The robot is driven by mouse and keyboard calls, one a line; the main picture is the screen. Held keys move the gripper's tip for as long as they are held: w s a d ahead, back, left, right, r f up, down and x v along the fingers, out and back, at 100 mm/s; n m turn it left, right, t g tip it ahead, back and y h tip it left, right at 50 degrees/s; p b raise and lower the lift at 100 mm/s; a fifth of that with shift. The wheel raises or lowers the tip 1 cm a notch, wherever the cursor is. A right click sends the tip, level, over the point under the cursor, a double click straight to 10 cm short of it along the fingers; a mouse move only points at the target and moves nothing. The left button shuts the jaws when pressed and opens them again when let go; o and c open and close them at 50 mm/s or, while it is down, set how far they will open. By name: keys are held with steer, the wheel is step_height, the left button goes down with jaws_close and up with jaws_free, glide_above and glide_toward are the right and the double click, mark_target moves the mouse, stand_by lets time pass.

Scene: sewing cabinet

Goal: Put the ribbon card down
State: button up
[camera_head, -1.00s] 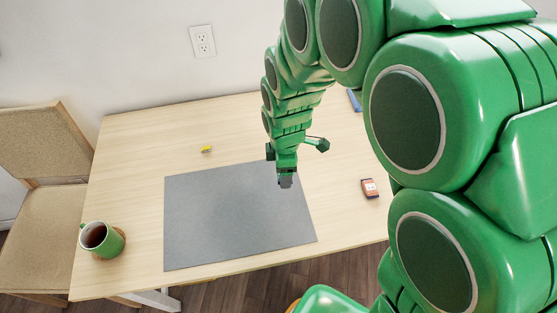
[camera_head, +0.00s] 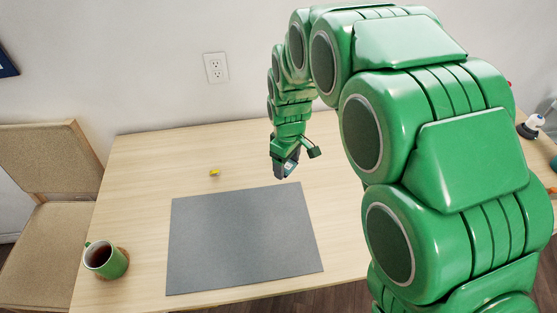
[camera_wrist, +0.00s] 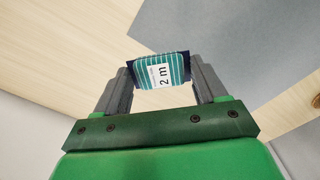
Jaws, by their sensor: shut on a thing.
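My gripper (camera_head: 285,168) is shut on the ribbon card (camera_wrist: 162,72), a small teal striped card with a white label reading "2 m". In the wrist view the card sits between the two grey fingertips. In the head view the gripper is near the back right corner of the grey mat (camera_head: 245,240), and only a little of the card shows between the fingers. The mat also shows in the wrist view (camera_wrist: 240,35). I cannot tell how far the card is above the table.
The wooden table (camera_head: 150,160) is mostly bare around the mat. A green mug (camera_head: 104,260) of dark liquid stands on a coaster at the front left. A chair (camera_head: 45,200) is at the left.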

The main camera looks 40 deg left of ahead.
steer(key=shift+w+a+f, duration=1.85)
steer(key=shift+a+f, duration=0.2)
steer(key=shift+w+a+f, duration=1.85)
steer(key=shift+a+f, duration=0.15)
steer(key=shift+w+a+f, duration=0.1)
steer(key=shift+a+f, duration=0.05)
steer(key=shift+f, duration=1.65)
steer(key=shift+f, duration=0.1)
steer(key=o, duration=1)
step_height(320, 180, up, 12)
